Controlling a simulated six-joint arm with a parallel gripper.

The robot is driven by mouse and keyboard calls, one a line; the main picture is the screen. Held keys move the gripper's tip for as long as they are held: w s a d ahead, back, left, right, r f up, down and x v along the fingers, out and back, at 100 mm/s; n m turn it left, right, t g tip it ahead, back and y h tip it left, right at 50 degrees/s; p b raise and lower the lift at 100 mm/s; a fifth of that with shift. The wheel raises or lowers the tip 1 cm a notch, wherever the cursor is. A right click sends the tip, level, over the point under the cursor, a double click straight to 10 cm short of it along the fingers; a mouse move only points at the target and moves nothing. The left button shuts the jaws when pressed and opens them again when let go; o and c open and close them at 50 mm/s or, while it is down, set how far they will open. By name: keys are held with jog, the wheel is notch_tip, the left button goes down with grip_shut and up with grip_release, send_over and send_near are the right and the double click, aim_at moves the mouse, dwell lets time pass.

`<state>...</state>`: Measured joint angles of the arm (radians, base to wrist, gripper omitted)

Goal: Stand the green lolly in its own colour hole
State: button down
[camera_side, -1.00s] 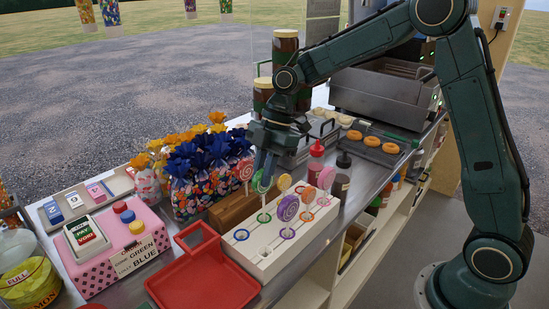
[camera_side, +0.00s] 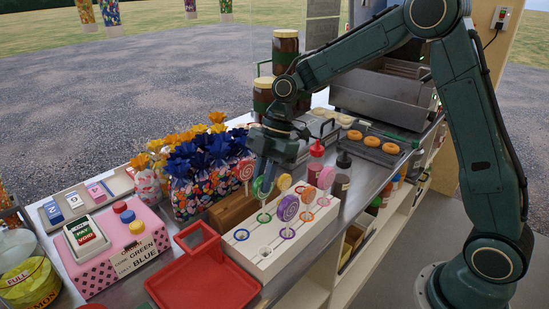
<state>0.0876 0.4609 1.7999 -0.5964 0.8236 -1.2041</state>
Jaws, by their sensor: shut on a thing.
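The green lolly (camera_side: 258,187) is upright over the white lolly stand (camera_side: 262,264), its head partly hidden by my gripper. My gripper (camera_side: 263,177) is shut on it from above. The lolly's stick points down at the hole with a green ring (camera_side: 264,217) on the stand's top. I cannot tell whether the stick's tip is inside that hole or just above it.
A red tray (camera_side: 205,273) lies in front of the stand. Wrapped sweet bags (camera_side: 195,185) and a red-and-white swirl lolly (camera_side: 245,169) are close on the left. Sauce bottles (camera_side: 342,178) stand to the right. A pink box (camera_side: 115,246) with buttons is at the left.

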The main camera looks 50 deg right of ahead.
jog(key=shift+f, duration=0.65)
jog(key=c, duration=0.7)
grip_release()
jog(key=shift+r, duration=4.45)
